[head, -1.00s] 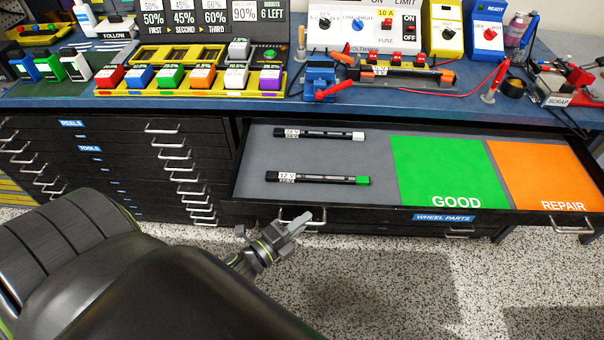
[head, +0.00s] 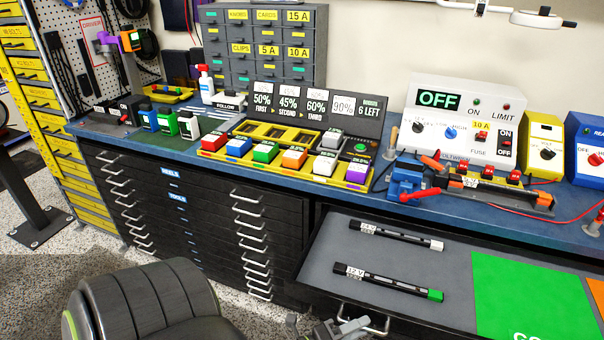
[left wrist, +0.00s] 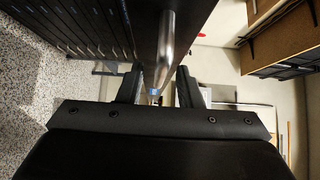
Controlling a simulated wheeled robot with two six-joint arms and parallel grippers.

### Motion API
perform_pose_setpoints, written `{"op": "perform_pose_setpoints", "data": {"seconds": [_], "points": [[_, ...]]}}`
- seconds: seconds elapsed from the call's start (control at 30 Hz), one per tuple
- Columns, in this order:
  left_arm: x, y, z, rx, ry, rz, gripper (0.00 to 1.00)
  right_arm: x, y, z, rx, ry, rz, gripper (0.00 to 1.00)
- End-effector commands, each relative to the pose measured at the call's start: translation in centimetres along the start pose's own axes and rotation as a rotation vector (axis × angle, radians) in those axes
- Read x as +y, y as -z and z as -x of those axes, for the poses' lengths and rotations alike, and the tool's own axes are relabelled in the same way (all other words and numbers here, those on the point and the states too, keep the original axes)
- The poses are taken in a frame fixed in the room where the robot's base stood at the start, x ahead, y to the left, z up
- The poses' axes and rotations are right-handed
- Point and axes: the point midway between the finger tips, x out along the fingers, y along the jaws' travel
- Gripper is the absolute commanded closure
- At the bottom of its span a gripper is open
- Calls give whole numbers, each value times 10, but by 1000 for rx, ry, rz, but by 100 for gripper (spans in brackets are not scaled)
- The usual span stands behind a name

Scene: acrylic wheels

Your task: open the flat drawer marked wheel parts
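A flat black drawer stands pulled out at the lower right of the head view, its grey tray floor (head: 400,252) exposed. Its front is partly cut off by the picture's lower edge, and no wheel parts label shows now. A metal handle (head: 372,326) on the drawer front shows at the bottom. My left gripper (head: 342,327) is at this handle. In the left wrist view, a metal bar (left wrist: 166,45) runs between the spread fingers of my left gripper (left wrist: 160,88), with gaps on both sides. My right gripper is not in view.
Two labelled black rods (head: 395,235) (head: 388,282) lie in the drawer beside a green area (head: 530,295). A closed drawer cabinet (head: 205,215) with several handles stands left of it. The blue bench top (head: 455,205) above is crowded. Speckled floor (head: 40,290) lies open at lower left.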

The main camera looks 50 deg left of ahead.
Motion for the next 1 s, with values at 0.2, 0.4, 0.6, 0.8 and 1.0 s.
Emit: {"op": "perform_pose_setpoints", "data": {"seconds": [0.2, 0.4, 0.6, 0.8, 1.0], "points": [[4, 0, 45, -1, -6, 0, 68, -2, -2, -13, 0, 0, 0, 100], [5, 0, 89, 1, -7, -1, 68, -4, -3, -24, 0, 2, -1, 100], [4, 0, 129, 0, -6, 0, 68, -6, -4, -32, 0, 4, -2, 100], [2, 0, 154, 1, -4, 0, 68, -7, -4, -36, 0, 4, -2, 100], [0, 0, 161, 0, -2, 0, 68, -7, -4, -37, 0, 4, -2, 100]]}}
